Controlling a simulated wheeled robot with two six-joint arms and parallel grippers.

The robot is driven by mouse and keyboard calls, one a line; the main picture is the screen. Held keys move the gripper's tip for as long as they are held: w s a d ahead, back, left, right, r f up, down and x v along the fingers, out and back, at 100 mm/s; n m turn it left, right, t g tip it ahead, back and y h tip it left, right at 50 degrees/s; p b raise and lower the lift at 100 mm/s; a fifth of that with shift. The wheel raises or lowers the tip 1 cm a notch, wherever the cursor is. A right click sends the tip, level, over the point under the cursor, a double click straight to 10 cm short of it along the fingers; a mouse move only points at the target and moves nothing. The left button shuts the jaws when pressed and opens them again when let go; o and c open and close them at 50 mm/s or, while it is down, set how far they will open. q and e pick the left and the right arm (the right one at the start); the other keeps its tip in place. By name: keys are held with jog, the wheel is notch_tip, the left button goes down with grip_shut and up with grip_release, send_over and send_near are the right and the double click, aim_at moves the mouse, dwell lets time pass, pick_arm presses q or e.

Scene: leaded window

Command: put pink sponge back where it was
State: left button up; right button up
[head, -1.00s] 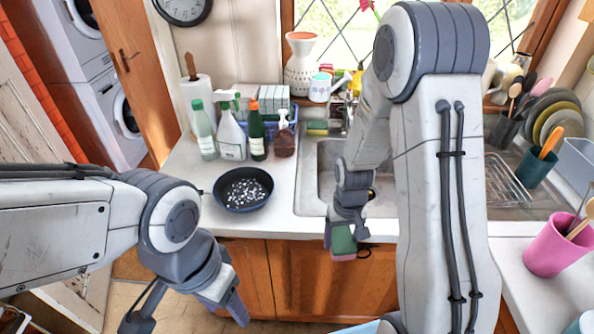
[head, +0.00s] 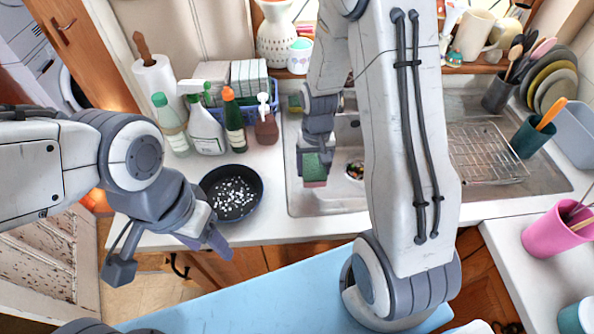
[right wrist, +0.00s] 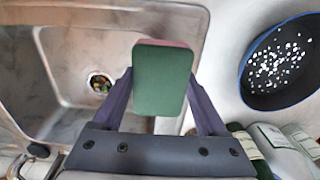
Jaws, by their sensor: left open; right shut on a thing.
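The pink sponge (head: 315,183) has a green scouring side. My right gripper (head: 317,153) is shut on it and holds it over the left part of the sink (head: 335,200). In the right wrist view, the sponge (right wrist: 161,80) sits between the two fingers of the gripper (right wrist: 161,100), green face toward the camera, with a thin pink edge at the top. A second, green and yellow sponge (head: 295,103) lies at the sink's back edge. My left gripper (head: 208,245) is open and empty, in front of the counter's front edge.
A dark pan (head: 232,193) with white bits stands on the counter left of the sink. Behind it are bottles (head: 205,130) and a blue basket (head: 246,112). The drain (right wrist: 100,83) holds colourful scraps. A wire rack (head: 487,152) stands to the right.

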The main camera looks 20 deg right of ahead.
aim_at(297, 183)
jog(key=w+a+f, duration=0.1)
jog(key=w, duration=0.1)
jog(key=w+a+f+p, duration=0.1)
jog(key=a+f, duration=0.1)
jog(key=shift+w+a, duration=0.1)
jog(key=shift+w, duration=0.3)
notch_tip(297, 183, down, 4)
jog(key=shift+r+p, duration=0.25)
jog(key=shift+p, duration=0.7)
jog(key=shift+f, duration=0.2)
jog(key=shift+f, duration=0.1)
